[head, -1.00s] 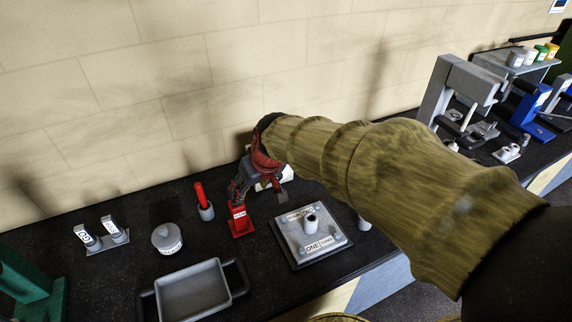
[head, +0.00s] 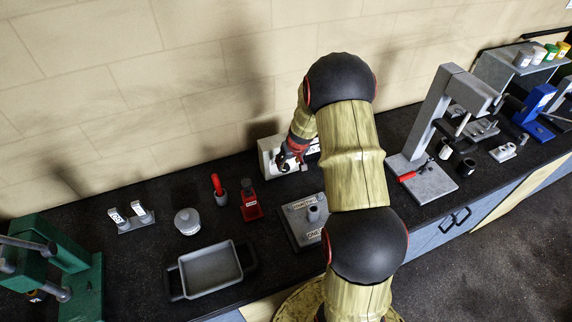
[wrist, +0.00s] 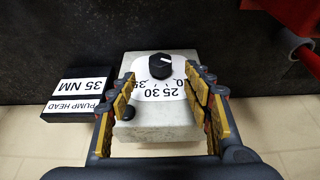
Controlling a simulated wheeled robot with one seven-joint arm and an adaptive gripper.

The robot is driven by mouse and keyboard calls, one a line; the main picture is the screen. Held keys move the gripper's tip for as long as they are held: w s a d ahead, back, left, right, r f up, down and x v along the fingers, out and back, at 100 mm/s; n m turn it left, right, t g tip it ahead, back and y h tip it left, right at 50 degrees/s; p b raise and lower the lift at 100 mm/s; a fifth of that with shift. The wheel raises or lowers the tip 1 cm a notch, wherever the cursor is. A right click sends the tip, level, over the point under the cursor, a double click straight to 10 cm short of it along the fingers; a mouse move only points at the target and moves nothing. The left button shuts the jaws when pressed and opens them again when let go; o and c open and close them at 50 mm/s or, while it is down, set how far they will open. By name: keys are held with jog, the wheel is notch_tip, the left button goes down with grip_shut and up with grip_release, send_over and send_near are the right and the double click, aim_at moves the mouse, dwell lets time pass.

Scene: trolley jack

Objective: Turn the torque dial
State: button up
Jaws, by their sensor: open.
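The torque dial is a round black knob (wrist: 162,66) with a white pointer mark, on a white scale disc on a pale grey box (wrist: 155,130). Numbers 25, 30 and 35 show on the scale; the pointer mark faces the right side of the picture. In the head view the box (head: 268,155) stands against the wall, partly behind my gripper (head: 290,160). In the wrist view my gripper (wrist: 160,82) is open, its fingers on either side of the knob and apart from it. Whether the fingertips are at knob height cannot be told.
A black plate (wrist: 78,93) beside the box reads 35 NM, PUMP HEAD. A red stand (head: 251,203), a red-handled tool in a cup (head: 220,194) and a grey plate fixture (head: 295,228) are close by. A grey tray (head: 208,272) and a grey press (head: 425,170) stand farther off.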

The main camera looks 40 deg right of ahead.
aim_at(286, 167)
jog(key=x, duration=0.7)
jog(key=shift+w+f, duration=0.1)
jog(key=shift+f, duration=0.15)
jog(key=c, duration=1.1)
jog(key=shift+c, duration=0.3)
